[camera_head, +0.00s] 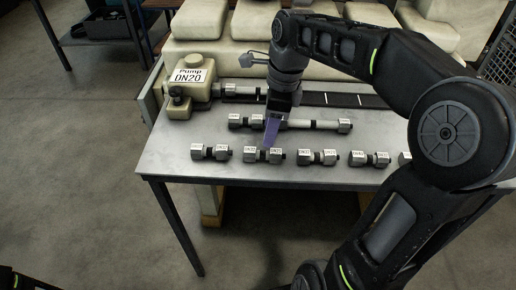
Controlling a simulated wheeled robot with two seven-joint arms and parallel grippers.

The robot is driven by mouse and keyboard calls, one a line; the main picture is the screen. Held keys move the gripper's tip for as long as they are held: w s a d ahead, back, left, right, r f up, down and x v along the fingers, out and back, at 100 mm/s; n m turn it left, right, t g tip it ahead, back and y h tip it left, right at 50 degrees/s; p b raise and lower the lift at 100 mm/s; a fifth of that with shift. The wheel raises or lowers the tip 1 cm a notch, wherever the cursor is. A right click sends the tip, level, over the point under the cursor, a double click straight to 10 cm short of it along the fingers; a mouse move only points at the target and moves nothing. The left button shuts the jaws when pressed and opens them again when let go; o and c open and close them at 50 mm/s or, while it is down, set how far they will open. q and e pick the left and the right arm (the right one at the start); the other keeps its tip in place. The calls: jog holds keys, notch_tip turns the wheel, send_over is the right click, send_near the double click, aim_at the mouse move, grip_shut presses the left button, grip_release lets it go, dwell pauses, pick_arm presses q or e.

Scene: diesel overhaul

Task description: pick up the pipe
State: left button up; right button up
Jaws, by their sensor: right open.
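A long light-grey pipe (315,124) with labelled nut-like ends lies left to right on the table, behind the front row of fittings. My right gripper (267,146) comes down over the table with purple fingers and is open. Its fingers cover part of the pipe's left half. The fingertips appear close to a short labelled fitting (275,156) in the front row. I cannot tell whether they touch it. My left gripper is not in view.
A beige pump (191,85) labelled "Pump DN20" stands at the table's (180,148) back left, with a pipe piece beside it. More short fittings, including one at left (210,152), line the front. Beige blocks (250,20) stand behind. My right arm hides the table's right side.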

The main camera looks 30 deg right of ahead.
aim_at(263, 152)
jog(key=shift+s, duration=0.1)
jog(key=shift+w+a+f, duration=0.1)
jog(key=shift+w+f, duration=0.05)
jog(key=shift+f, duration=0.5)
jog(key=shift+w+a+f, duration=0.1)
jog(key=shift+f, duration=0.55)
jog(key=shift+f, duration=0.1)
jog(key=f, duration=0.5)
jog(key=shift+w+a+p, duration=0.3)
jog(key=shift+a+p, duration=0.05)
jog(key=shift+p, duration=0.05)
jog(key=shift+c, duration=0.5)
grip_shut()
